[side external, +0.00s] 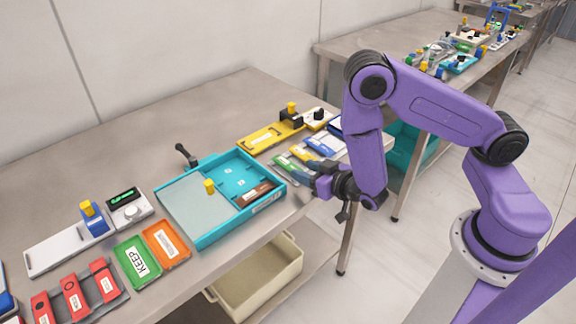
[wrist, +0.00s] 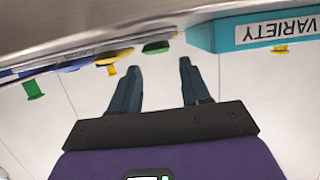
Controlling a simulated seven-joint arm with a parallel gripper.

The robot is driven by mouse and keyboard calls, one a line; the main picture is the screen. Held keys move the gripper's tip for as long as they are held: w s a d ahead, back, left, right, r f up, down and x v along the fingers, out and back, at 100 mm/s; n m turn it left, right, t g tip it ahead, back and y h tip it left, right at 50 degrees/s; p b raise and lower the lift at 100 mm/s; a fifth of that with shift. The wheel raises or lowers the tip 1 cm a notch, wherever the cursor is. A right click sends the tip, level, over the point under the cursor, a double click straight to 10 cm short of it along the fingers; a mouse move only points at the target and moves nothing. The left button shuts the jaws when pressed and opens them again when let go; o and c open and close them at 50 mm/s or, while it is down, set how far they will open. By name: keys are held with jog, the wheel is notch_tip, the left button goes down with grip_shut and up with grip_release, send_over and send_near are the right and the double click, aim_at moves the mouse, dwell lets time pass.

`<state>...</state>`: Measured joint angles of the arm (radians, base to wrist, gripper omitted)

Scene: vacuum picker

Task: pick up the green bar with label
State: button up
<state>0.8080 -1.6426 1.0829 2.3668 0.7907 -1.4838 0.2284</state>
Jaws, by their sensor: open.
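The green bar with a pale label (side external: 287,162) lies on the table just right of the teal tray, at the near edge, partly hidden by my gripper. In the wrist view the green piece (wrist: 158,47) shows beyond and between my fingertips, seen very edge-on, with its label not readable. My gripper (side external: 302,168) is beside the table's right edge, close to the green bar. In the wrist view my gripper (wrist: 158,65) is open, with nothing visible between its fingers.
The teal tray (side external: 205,236) stands left of the bar; its VARIETY label (wrist: 278,31) faces the wrist view. Yellow (side external: 303,152) and blue (side external: 325,146) bars lie to the right. A yellow holder (side external: 262,137) is behind.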

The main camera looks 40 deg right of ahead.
aim_at(289, 165)
jog(key=shift+x, duration=3.15)
jog(key=shift+f, duration=0.1)
jog(key=c, duration=0.7)
